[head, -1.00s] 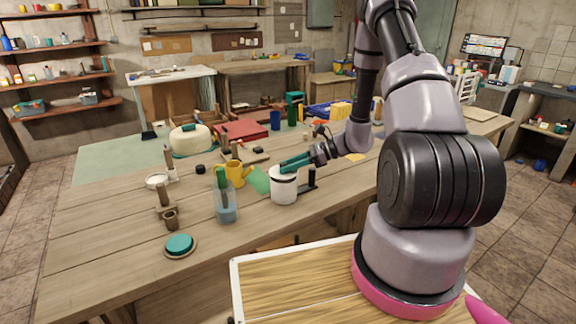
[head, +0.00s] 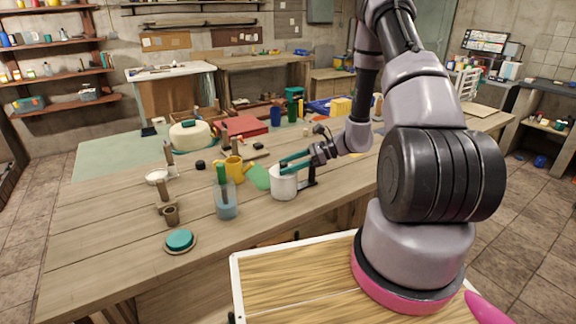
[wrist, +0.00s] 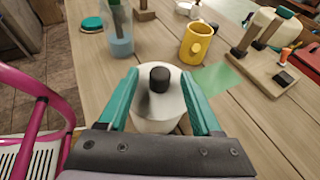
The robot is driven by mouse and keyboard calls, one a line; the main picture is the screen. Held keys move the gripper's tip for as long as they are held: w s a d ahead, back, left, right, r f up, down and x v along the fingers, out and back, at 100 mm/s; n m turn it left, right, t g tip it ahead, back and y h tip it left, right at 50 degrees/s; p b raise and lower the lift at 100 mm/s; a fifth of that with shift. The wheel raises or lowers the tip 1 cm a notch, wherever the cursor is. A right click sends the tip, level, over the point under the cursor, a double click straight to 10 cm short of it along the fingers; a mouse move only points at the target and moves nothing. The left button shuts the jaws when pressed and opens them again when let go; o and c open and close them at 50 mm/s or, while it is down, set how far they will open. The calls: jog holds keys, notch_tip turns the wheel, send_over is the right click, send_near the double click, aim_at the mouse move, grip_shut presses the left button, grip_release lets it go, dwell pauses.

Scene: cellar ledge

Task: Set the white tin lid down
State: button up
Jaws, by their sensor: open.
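The white tin lid (wrist: 160,99) has a black knob and sits on top of the white tin (head: 284,187) near the front of the workbench. In the wrist view the lid lies between the teal fingers of my gripper (wrist: 160,78), which are spread apart on either side of it, with a gap around the knob. In the head view my gripper (head: 290,162) is at the top of the tin, and its fingers hide much of the lid. The tin stands upright; its lower part is mostly hidden in the wrist view.
A yellow mug (head: 235,169) and a green sheet (head: 259,177) are left of the tin. A clear jar of blue liquid (head: 226,203) and a teal-topped disc (head: 179,241) stand nearer the front. A dark stand (head: 309,178) is close on the right.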

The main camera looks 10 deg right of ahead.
jog(key=v, duration=1.1)
jog(key=s+a+r+n+g+h, duration=0.1)
jog(key=s+a+r+n+h, duration=0.15)
jog(key=r, duration=0.35)
jog(key=s+a+r+n+h, duration=0.1)
jog(key=s+r+n, duration=0.1)
jog(key=r+n, duration=0.35)
jog(key=s+a+r+n+g+h, duration=0.1)
jog(key=s+a+r+h, duration=0.15)
jog(key=r, duration=0.45)
jog(key=s+r+n+t+h, duration=0.5)
jog(key=s+r+n+t, duration=0.1)
jog(key=s+r, duration=0.7)
jog(key=shift+d+r+n, duration=0.25)
jog(key=shift+r+n, duration=0.35)
jog(key=shift+r, duration=0.25)
